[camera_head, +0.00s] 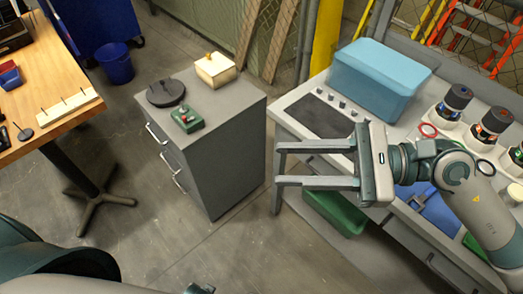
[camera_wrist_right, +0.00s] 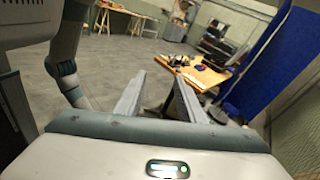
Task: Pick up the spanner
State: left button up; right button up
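I cannot make out a spanner in either view. My right gripper (camera_head: 279,165) is open and empty, its two long fingers pointing left in front of the grey workbench, near the gap beside the grey drawer cabinet. In the right wrist view the same gripper (camera_wrist_right: 157,82) shows two spread fingers with nothing between them. My left gripper's fingers do not show; only parts of my own body show at the lower left of the head view.
The grey workbench (camera_head: 292,103) holds a blue box (camera_head: 378,75) and several dark-topped canisters. The grey drawer cabinet (camera_head: 238,125) carries a black disc (camera_head: 165,92), a green box (camera_head: 187,119) and a cream box (camera_head: 215,69). A wooden table (camera_head: 45,65) stands left. Floor between is clear.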

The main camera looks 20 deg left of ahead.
aim_at(431, 191)
jog(key=w+d+f+n+t+h, duration=0.3)
jog(key=w+d+f+n+h, duration=0.3)
jog(key=d+f+h, duration=0.5)
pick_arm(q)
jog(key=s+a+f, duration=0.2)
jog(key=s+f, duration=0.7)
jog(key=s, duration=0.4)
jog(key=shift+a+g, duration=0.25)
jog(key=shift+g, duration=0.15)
pick_arm(e)
jog(key=w+d+r+t+h, duration=0.1)
jog(key=w+d+h, duration=0.1)
jog(key=d, duration=0.5)
jog(key=w+d+r+t+h, duration=0.1)
jog(key=w+d+h, duration=0.2)
jog(key=d, duration=0.5)
jog(key=w+d+r+m+t+h, duration=0.1)
jog(key=w+d+h, duration=0.2)
jog(key=w+d, duration=0.2)
jog(key=shift+d+r+t, duration=0.3)
jog(key=shift+d, duration=0.95)
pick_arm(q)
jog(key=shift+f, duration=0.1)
pick_arm(e)
jog(key=shift+f, duration=0.15)
